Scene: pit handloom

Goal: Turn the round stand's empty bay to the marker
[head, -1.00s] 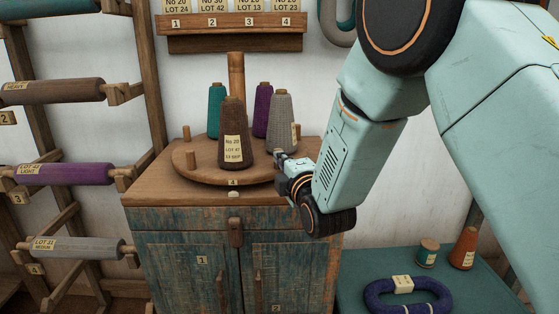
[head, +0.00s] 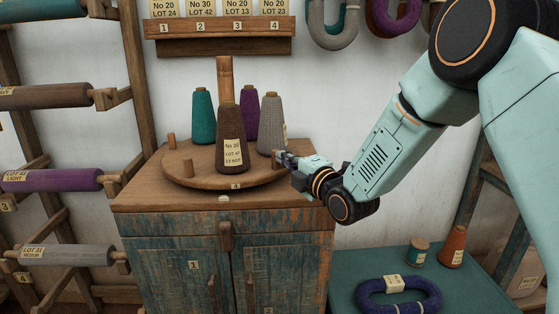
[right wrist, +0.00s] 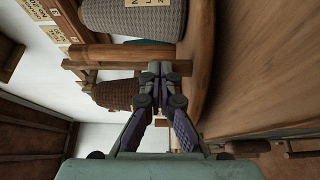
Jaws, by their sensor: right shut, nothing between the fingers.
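The round wooden stand (head: 205,176) sits on the cabinet top around a post. It carries teal (head: 203,118), brown (head: 233,145), purple (head: 249,118) and grey (head: 272,125) cones. A "4" label (head: 236,186) is on the front rim, a little right of the small pale marker (head: 223,199). My right gripper (head: 280,158) is shut and empty at the stand's right rim, beside a peg; contact is unclear. In the right wrist view its closed fingertips (right wrist: 160,68) are near wooden pegs. My left gripper is out of view.
The blue-green cabinet (head: 190,262) bears the stand. A yarn rack with rollers (head: 50,180) stands at left. A green table (head: 460,290) at lower right holds a blue skein (head: 365,293) and small spools.

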